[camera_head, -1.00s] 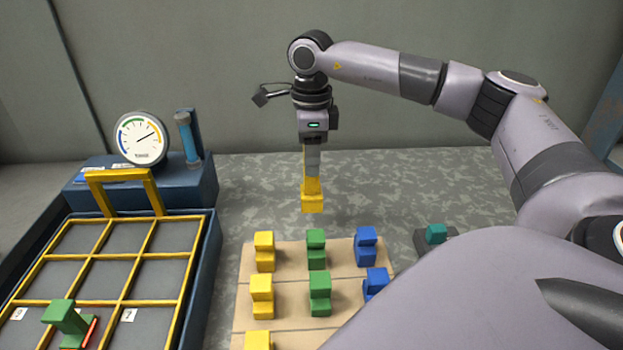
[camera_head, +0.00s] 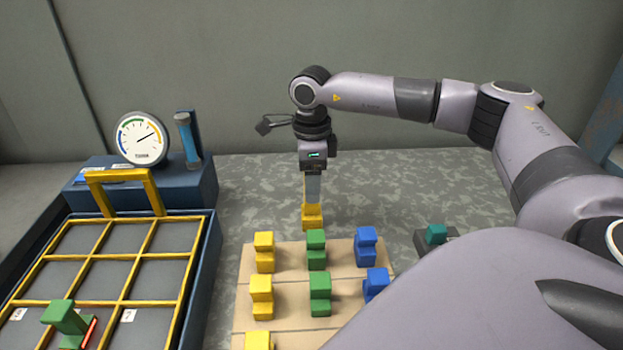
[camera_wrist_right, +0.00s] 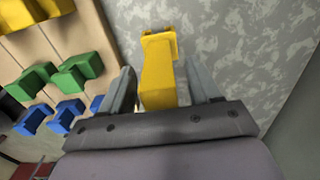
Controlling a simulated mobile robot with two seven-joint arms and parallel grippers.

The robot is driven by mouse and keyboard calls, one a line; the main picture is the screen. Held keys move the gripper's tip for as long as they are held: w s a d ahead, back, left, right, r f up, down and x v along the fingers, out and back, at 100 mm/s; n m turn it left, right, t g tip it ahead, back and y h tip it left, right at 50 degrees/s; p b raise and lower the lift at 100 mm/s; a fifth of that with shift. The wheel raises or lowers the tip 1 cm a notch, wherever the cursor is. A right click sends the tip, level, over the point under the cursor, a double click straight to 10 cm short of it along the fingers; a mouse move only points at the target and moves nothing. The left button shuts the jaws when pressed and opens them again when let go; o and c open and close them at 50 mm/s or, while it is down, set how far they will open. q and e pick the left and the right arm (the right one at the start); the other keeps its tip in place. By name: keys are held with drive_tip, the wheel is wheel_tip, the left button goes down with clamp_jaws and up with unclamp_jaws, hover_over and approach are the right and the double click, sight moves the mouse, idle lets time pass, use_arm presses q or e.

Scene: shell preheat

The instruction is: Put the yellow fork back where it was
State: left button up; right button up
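The yellow fork (camera_head: 312,217) is a stepped yellow block just behind the back edge of the wooden board, on or very near the speckled table. My right gripper (camera_head: 312,199) points down over it, with the fork's upper part between the fingers. In the right wrist view the fork (camera_wrist_right: 159,72) lies between the two fingers (camera_wrist_right: 160,75), with narrow gaps on both sides, so the gripper looks open around it. The fork's contact with the table is hard to make out. My left gripper is not in view.
The wooden board (camera_head: 285,287) in front holds yellow, green and blue stepped blocks in rows. A blue tray with a yellow grid (camera_head: 125,257) stands left, with a green block (camera_head: 63,317) in it. A teal block on a dark base (camera_head: 436,234) is right. The table behind is clear.

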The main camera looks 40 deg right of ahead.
drive_tip(key=shift+r, duration=0.1)
wheel_tip(320, 180, up, 12)
drive_tip(key=shift+r, duration=0.1)
idle(0.5)
idle(0.5)
